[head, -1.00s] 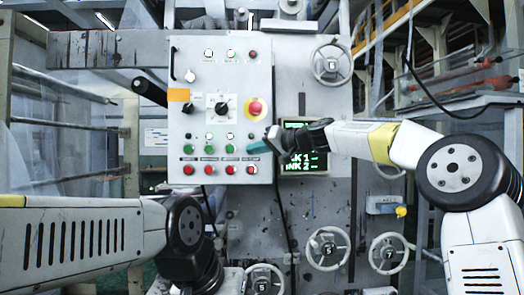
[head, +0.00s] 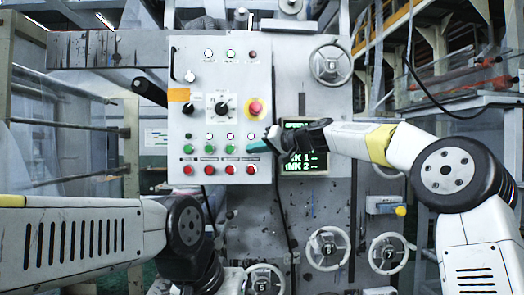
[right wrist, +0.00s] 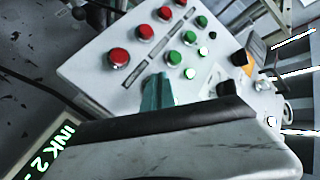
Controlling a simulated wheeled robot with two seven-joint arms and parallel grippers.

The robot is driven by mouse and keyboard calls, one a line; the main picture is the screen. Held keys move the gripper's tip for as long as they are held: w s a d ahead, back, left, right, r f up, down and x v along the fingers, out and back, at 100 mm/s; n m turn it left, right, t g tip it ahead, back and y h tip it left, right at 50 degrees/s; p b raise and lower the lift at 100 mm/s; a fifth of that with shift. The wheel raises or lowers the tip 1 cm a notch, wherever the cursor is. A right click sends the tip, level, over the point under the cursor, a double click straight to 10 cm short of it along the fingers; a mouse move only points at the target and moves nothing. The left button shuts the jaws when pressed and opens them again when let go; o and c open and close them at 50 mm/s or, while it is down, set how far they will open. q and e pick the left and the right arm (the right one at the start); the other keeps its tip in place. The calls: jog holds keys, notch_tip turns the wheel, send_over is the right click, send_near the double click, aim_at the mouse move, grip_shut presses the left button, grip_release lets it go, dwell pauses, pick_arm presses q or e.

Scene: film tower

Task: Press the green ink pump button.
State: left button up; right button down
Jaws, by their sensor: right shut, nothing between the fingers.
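The control panel (head: 180,105) faces me, with a row of green buttons above a row of red ones. Three green buttons show to the left, the nearest of them at the third column (head: 230,148). The green ink pump button, in the rightmost column, is hidden behind my fingertips in both views. My right gripper (head: 257,146) is shut and empty, its teal fingertips over that spot; I cannot tell whether they touch. In the right wrist view the teal fingers (right wrist: 157,92) cover the same place, beside the nearest visible green button (right wrist: 174,58). My left gripper is out of view.
A red button (head: 251,169) sits just below my fingertips, and a small white light (head: 251,136) just above. A red emergency stop (head: 255,108) on yellow is higher up. The ink display (head: 305,165) stands right of the panel, partly behind my gripper. Handwheels (head: 328,248) are below.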

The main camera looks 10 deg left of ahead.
dwell(0.5)
jog(key=shift+s+d, duration=0.2)
jog(key=shift+s, duration=0.55)
jog(key=s, duration=0.2)
jog(key=s+d, duration=0.1)
jog(key=s, duration=0.1)
jog(key=shift+s+d, duration=0.2)
jog(key=shift+s, duration=0.2)
dwell(2.3)
